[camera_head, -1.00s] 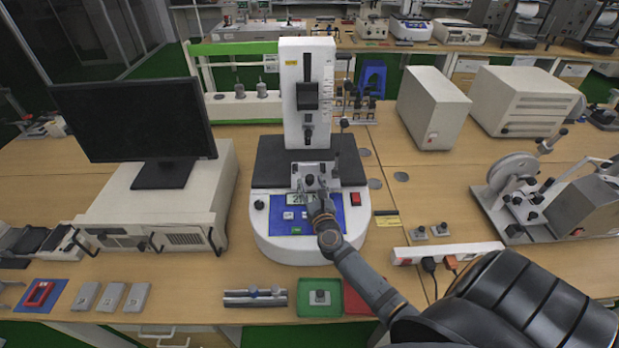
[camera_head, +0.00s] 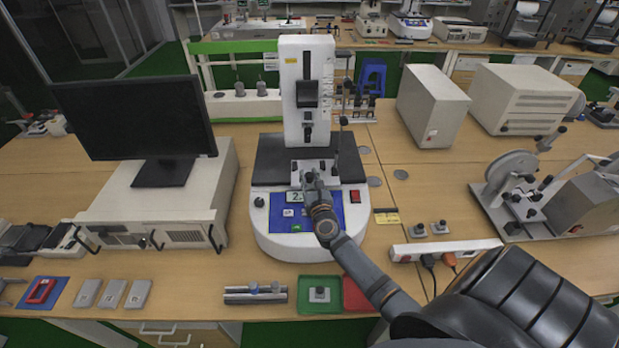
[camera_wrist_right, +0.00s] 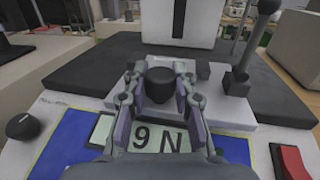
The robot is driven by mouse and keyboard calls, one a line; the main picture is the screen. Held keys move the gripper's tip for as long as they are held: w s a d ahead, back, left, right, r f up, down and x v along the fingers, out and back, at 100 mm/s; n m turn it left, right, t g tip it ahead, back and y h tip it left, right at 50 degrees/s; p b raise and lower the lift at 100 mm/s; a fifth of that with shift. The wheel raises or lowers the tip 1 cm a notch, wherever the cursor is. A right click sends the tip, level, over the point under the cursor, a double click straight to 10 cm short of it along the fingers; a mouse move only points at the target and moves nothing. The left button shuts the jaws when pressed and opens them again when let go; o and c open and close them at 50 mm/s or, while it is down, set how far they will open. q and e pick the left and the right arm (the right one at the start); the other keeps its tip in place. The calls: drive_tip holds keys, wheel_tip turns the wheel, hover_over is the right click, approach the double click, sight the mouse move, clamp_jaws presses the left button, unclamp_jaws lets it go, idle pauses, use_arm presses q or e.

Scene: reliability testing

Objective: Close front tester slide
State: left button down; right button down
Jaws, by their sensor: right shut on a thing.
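The tester (camera_head: 308,80) is a white machine with a tall column, a dark platform (camera_head: 270,162) and a blue control panel (camera_head: 331,216) at its front. Its front slide (camera_wrist_right: 222,95) is a pale metal block at the front of the platform. My right gripper (camera_wrist_right: 158,85) is shut on the slide's black knob (camera_wrist_right: 158,84), with a finger on each side of it. My left gripper is not in view.
A lever with a round knob (camera_wrist_right: 236,80) stands right of the gripper. A red switch (camera_wrist_right: 290,160) is at the panel's right. A monitor (camera_head: 135,120) stands left of the tester. A green tray (camera_head: 320,294) and a power strip (camera_head: 445,250) are nearby.

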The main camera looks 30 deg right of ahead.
sight(309, 169)
drive_tip(key=shift+w, duration=0.15)
drive_tip(key=b+x, duration=0.1)
drive_tip(key=x, duration=0.2)
drive_tip(key=d+b+x, duration=0.1)
drive_tip(key=x, duration=0.2)
drive_tip(key=shift+s+d+f, duration=0.1)
drive_tip(key=shift+s, duration=0.2)
drive_tip(key=c, duration=1.1)
unclamp_jaws()
drive_tip(key=shift+o, duration=0.2)
drive_tip(key=shift+s, duration=0.3)
drive_tip(key=v, duration=1.1)
drive_tip(key=shift+s+a, duration=0.25)
